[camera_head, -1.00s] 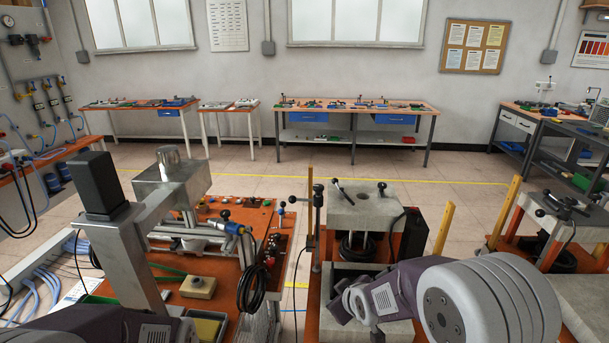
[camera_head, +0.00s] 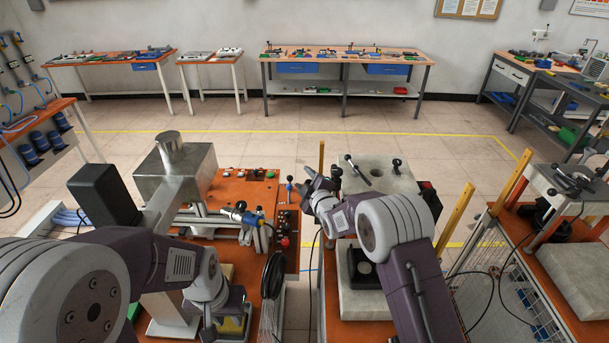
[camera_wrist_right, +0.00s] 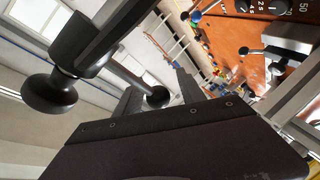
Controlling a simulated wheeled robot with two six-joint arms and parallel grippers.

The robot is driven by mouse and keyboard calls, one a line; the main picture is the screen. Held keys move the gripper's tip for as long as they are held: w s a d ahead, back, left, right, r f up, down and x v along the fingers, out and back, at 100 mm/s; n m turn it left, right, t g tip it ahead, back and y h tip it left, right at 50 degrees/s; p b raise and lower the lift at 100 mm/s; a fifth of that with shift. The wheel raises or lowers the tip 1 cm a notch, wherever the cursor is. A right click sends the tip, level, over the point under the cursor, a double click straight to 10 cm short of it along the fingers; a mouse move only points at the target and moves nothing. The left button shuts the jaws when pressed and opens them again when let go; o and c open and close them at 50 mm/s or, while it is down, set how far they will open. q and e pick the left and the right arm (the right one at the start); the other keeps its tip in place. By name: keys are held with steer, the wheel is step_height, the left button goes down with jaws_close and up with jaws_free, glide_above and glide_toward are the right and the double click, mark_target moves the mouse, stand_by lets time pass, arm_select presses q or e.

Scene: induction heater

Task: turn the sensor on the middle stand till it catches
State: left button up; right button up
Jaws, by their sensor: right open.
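A black clamp-like part (camera_wrist_right: 80,45) is close by. My left gripper (camera_head: 225,312) hangs low over the left stand, its fingers unclear.
The left stand (camera_head: 262,190) has an orange top with a metal box, a blue connector (camera_head: 240,215) and coiled black cable. A similar stand (camera_head: 565,185) with yellow posts is at right. Benches line the back wall. The floor between is clear.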

steer(key=shift+s+d+r, duration=0.1)
steer(key=shift+d, duration=0.05)
steer(key=shift+w, duration=0.2)
steer(key=c, duration=1)
jaws_close()
steer(key=shift+f, duration=0.25)
